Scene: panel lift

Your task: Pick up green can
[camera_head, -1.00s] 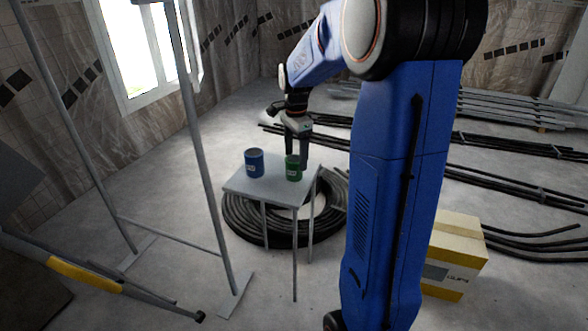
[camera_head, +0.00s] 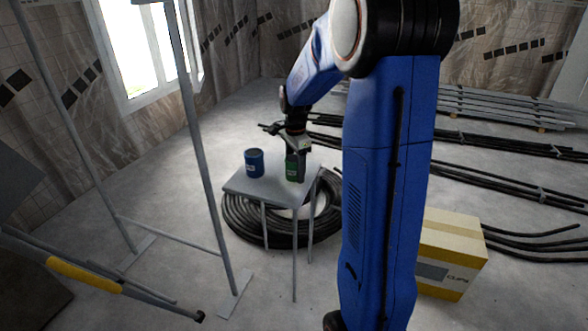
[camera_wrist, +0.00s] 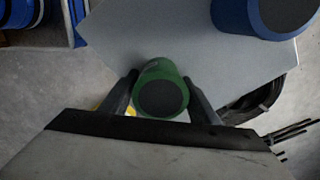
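The green can (camera_head: 292,169) stands upright near the right edge of the small grey table (camera_head: 238,187). The blue can (camera_head: 254,163) stands to its left. My gripper (camera_head: 297,158) is low at the green can, from above and behind it. In the wrist view my gripper (camera_wrist: 160,98) has one finger on each side of the green can (camera_wrist: 160,88). The fingers are spread around it; whether they touch it I cannot tell. The blue can (camera_wrist: 265,15) is at the upper right there.
A coil of black hose (camera_head: 240,222) lies on the floor under and around the table. A grey metal frame (camera_head: 205,160) stands at left. A yellow and white box (camera_head: 450,250) is at right, with black pipes (camera_head: 500,183) behind it.

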